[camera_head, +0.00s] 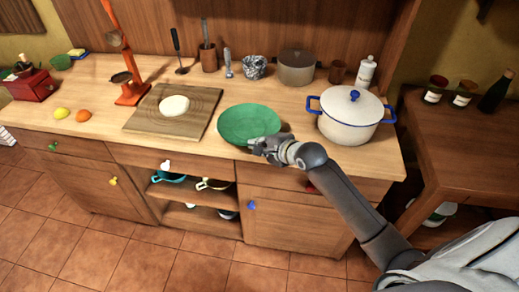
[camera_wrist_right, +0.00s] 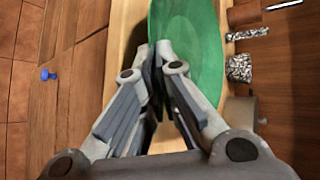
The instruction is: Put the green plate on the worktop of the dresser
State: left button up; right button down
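The green plate (camera_head: 248,122) is at the front middle of the long wooden worktop (camera_head: 100,75), between a cutting board and a white pot. In the right wrist view the plate (camera_wrist_right: 192,40) fills the upper middle. My right gripper (camera_head: 262,147) is at the plate's front right rim. Its fingertips (camera_wrist_right: 159,50) are close together with the rim between them, so it looks shut on the plate. The fingers hide part of the rim. I cannot tell whether the plate rests on the worktop or is slightly raised. My left gripper is not in view.
The cutting board (camera_head: 140,121) with a white round thing (camera_head: 174,105) lies left of the plate. The white pot (camera_head: 350,117) with blue handles stands close on the right. A lower wooden side unit (camera_head: 455,135) with jars and a bottle (camera_head: 495,92) stands further right.

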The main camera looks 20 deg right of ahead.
notch_tip(320, 180, down, 3)
jog(key=shift+r+p, duration=0.1)
jog(key=shift+p, duration=0.2)
jog(key=c, duration=1.9)
grip_release()
jog(key=shift+s, duration=0.1)
